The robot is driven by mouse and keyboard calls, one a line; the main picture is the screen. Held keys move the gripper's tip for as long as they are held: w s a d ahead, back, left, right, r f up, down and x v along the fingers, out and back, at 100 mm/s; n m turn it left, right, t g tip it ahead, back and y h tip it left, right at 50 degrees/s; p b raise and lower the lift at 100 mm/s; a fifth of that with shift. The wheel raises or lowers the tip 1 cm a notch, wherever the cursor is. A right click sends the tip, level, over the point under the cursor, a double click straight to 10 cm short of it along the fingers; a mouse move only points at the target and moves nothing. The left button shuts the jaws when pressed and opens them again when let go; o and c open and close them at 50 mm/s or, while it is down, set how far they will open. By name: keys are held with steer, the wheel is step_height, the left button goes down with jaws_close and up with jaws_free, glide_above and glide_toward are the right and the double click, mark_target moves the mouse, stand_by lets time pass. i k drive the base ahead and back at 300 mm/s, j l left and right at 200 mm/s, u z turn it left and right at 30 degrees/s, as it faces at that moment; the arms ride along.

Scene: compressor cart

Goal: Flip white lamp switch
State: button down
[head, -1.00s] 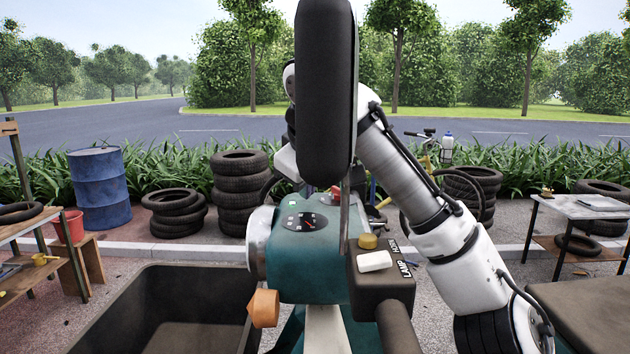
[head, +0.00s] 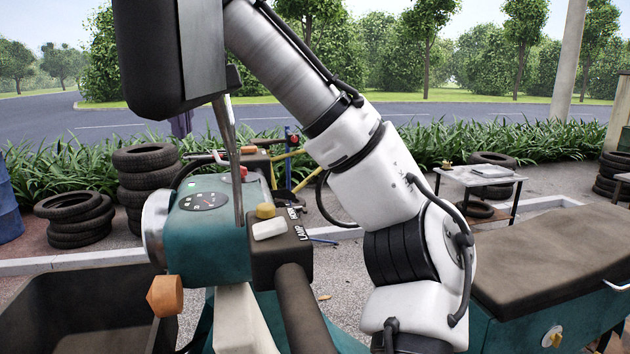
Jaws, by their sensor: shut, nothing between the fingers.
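The white lamp switch (head: 269,229) is a pale rocker on top of the dark control box, beside the LAMP lettering. The control box (head: 284,258) sits at the right of the teal machine body, above a dark handle grip. My gripper (head: 239,222) points down from the upper left, its thin metal fingers together and empty. In the picture the fingertips end just left of the switch, near the box's left edge. I cannot tell whether they touch the box. The yellow knob (head: 265,210) is behind the switch.
The teal body (head: 212,245) carries a gauge panel and a red button. A brown seat (head: 560,255) fills the right. Stacked tires (head: 146,180) stand behind.

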mark_target(272, 227)
steer(key=k+l, duration=0.1)
steer(key=l, duration=0.3)
steer(key=k+l, duration=0.15)
steer(key=l, duration=0.25)
steer(key=k+l, duration=0.1)
steer(key=l, duration=0.3)
steer(key=k+l, duration=0.15)
steer(key=l, duration=0.25)
steer(key=k+l, duration=0.1)
steer(key=l, duration=0.3)
